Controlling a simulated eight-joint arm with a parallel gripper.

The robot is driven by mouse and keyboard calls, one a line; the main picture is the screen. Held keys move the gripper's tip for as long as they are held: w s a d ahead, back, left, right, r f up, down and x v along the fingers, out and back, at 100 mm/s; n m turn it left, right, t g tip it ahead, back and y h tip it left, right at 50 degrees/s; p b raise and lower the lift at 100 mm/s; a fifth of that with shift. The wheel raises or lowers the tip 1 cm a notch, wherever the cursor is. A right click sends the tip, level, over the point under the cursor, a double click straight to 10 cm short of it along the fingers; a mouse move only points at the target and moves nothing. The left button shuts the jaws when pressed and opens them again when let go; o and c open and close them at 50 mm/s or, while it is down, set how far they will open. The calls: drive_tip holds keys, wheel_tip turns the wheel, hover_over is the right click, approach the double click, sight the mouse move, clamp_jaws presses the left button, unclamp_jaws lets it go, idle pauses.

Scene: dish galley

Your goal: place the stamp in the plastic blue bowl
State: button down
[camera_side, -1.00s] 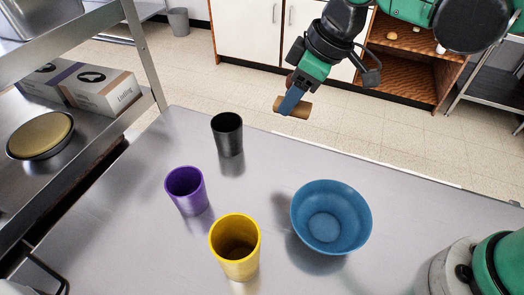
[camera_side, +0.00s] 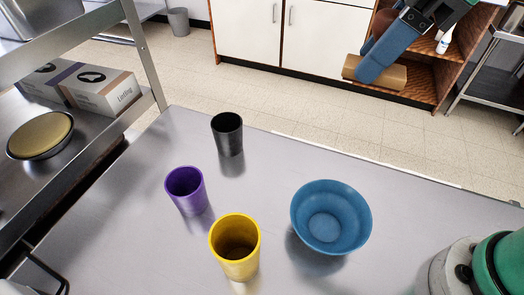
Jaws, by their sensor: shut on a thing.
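The stamp (camera_side: 392,76) is a light-brown wooden piece, held sideways between the blue fingers of my gripper (camera_side: 374,68) at the upper right. My gripper is shut on it, and the stamp sticks out on both sides of the fingers. It is up in the air, in the picture above and a little right of the bowl, clear of it. The plastic blue bowl (camera_side: 356,203) stands upright and empty on the grey table. The fingers hide the middle of the stamp.
On the table (camera_side: 120,240) stand a black cup (camera_side: 228,136), a purple cup (camera_side: 187,192) and a yellow cup (camera_side: 240,262), left of the bowl. A metal shelf at left holds boxes (camera_side: 100,93) and a round yellow-topped dish (camera_side: 40,136).

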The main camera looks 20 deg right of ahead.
drive_tip(key=shift+s+d, duration=0.15)
drive_tip(key=shift+s, duration=0.35)
drive_tip(key=shift+s+f, duration=0.1)
drive_tip(key=shift+f, duration=0.25)
wheel_tip(320, 180, down, 19)
drive_tip(key=shift+f, duration=0.1)
drive_tip(key=shift+f, duration=0.45)
drive_tip(key=shift+f, duration=0.1)
drive_tip(key=c, duration=0.5)
unclamp_jaws()
